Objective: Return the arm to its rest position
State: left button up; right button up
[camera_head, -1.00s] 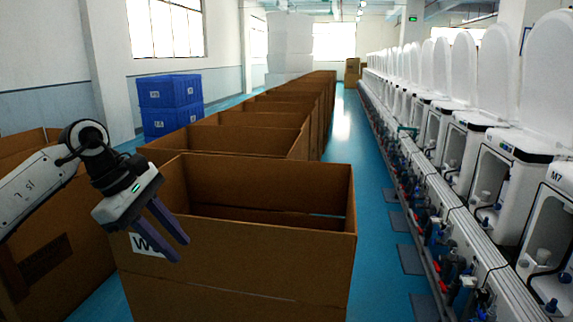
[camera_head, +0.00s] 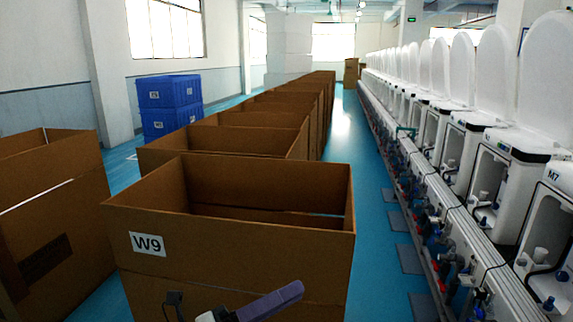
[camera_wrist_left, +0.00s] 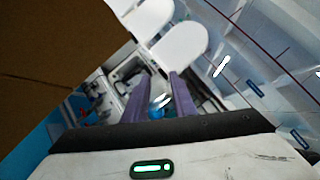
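My left gripper (camera_head: 270,303) is low at the bottom edge of the head view, in front of the near wall of the cardboard box marked W9 (camera_head: 230,255). One purple finger shows there, pointing right and slightly up; most of the arm is out of the frame. In the left wrist view, both purple fingers of the left gripper (camera_wrist_left: 159,78) stand apart with nothing held between them. Toilets and fittings show beyond the fingers. My right gripper is not in view.
A row of open cardboard boxes (camera_head: 240,138) runs back behind W9, and another box (camera_head: 50,215) stands at left. Blue crates (camera_head: 170,92) are stacked further back. Toilets (camera_head: 490,150) line the right on a rail.

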pick_arm(q)
jog(key=s+a+f+n+t+y, duration=0.25)
jog(key=a+f+n+y, duration=0.3)
jog(key=f+n, duration=0.5)
jog(key=s+a+f+n+t+y, duration=0.2)
jog(key=a+f+n+t+y, duration=0.4)
jog(key=n, duration=0.7)
jog(key=s+a+f+n+g+y, duration=0.2)
jog(key=s+f+n+g, duration=0.2)
jog(key=s+f, duration=0.4)
jog(key=s+a+f+n+g+y, duration=0.2)
jog(key=s+f+n+g, duration=0.3)
jog(key=s, duration=0.6)
notch_tip(320, 180, down, 4)
jog(key=shift+a+r+n+y, duration=0.1)
jog(key=shift+a+n+y, duration=0.25)
jog(key=shift+n, duration=0.7)
